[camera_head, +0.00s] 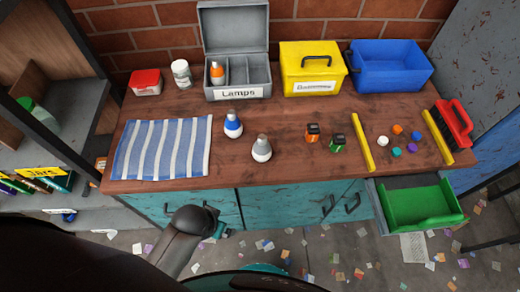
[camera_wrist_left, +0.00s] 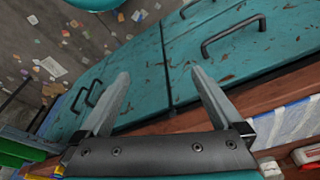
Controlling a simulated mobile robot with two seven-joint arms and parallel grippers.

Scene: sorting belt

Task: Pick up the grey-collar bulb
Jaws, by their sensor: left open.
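The grey-collar bulb (camera_head: 261,149) stands upright, collar up, on the wooden bench near its front edge. The blue-collar bulb (camera_head: 233,126) stands behind it and slightly left. An orange-collar bulb (camera_head: 217,73) stands in the left compartment of the grey Lamps box (camera_head: 238,95). My left gripper (camera_wrist_left: 160,73) is open and empty, in front of the teal cabinet doors. In the head view it is low, below the bench edge and left of the grey-collar bulb, mostly hidden by my arm. No bulb shows in the wrist view. My right gripper is not in view.
A striped cloth (camera_head: 163,148) lies left of the bulbs. Small orange (camera_head: 312,132) and green (camera_head: 337,143) items stand to the right, then a yellow bar (camera_head: 362,140). A yellow box (camera_head: 312,70) and blue bin (camera_head: 390,67) stand behind. The bench around the grey-collar bulb is clear.

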